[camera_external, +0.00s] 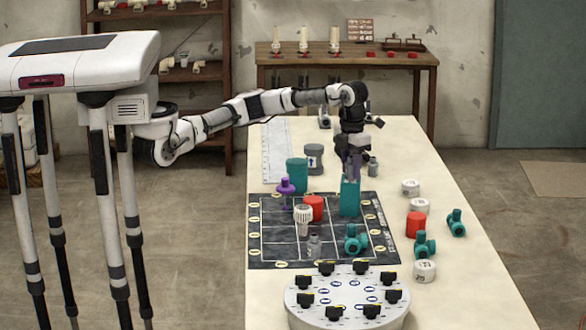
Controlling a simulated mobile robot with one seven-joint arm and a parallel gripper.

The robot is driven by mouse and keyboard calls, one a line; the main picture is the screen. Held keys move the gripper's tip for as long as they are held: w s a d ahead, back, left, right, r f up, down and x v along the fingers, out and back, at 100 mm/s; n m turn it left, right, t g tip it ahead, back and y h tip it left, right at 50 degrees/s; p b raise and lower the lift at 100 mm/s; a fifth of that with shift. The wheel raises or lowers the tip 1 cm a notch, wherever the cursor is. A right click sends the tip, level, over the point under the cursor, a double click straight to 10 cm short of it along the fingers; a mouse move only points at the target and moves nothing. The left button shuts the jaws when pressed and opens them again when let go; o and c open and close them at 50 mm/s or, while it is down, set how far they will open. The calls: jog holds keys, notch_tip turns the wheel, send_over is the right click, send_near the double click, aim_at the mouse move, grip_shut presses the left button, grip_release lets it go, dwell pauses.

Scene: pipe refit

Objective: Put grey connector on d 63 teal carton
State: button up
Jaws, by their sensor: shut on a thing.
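The teal carton (350,200) stands upright near the far right corner of the dark grid mat. My gripper (351,172) points down directly over it, its fingers close to the carton's top. It is shut on a slim greyish piece, seemingly the grey connector, mostly hidden by the fingers. I cannot tell whether that piece touches the carton.
The dark grid mat (263,239) also bears a red cylinder (314,207), a purple fitting (285,187), a white fitting (303,215) and a teal valve (355,239). A round dial stand (347,292) is in front. Caps and valves lie at right; the near right table is clear.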

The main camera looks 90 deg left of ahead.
jog(key=shift+f, duration=0.15)
jog(key=o, duration=1)
jog(key=shift+c, duration=0.2)
notch_tip(320, 180, up, 12)
jog(key=shift+r, duration=0.2)
